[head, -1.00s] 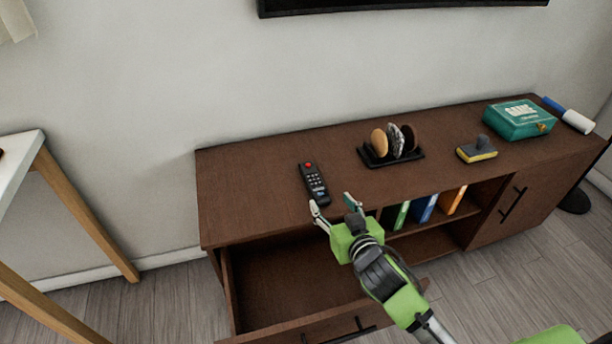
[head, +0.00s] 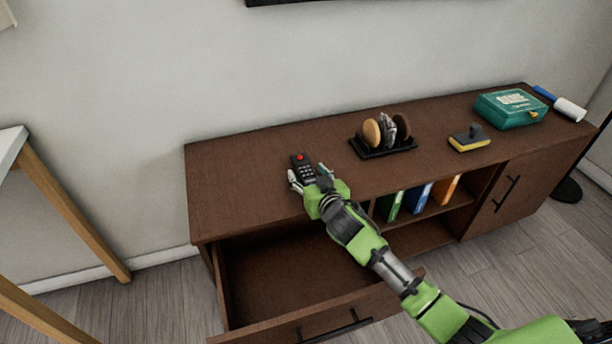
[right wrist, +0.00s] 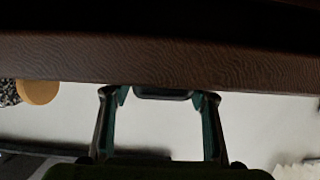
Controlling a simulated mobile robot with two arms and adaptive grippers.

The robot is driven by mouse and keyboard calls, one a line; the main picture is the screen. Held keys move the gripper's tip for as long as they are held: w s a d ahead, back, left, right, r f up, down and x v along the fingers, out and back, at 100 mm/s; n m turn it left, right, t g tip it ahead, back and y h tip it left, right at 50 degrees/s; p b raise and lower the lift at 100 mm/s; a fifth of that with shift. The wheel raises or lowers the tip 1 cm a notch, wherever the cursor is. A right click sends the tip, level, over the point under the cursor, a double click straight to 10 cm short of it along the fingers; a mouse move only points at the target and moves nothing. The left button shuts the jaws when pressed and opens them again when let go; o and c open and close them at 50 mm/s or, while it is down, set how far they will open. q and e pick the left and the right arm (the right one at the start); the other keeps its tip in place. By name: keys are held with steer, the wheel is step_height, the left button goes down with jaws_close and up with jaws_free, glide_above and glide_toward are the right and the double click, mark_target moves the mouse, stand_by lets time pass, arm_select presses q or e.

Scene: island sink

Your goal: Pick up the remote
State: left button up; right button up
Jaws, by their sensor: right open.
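The black remote (head: 302,164) with a red button lies on the top of the brown cabinet (head: 240,185), towards its left end. In the head view my right gripper (head: 308,175) is open, with one finger on either side of the remote's near end, which the gripper partly hides. In the right wrist view a dark edge (right wrist: 162,93), likely the remote's end, shows between the open fingertips (right wrist: 162,97). I cannot tell whether the fingers touch it. My left gripper is not in view.
A black holder (head: 385,151) with round coasters stands to the right on the cabinet. Further right are a yellow-and-grey sponge brush (head: 469,139), a green game box (head: 510,108) and a lint roller (head: 568,109). An open drawer (head: 300,317) sticks out below.

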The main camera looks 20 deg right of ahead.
steer(key=shift+w, duration=0.1)
steer(key=c, duration=1.3)
steer(key=shift+o, duration=0.2)
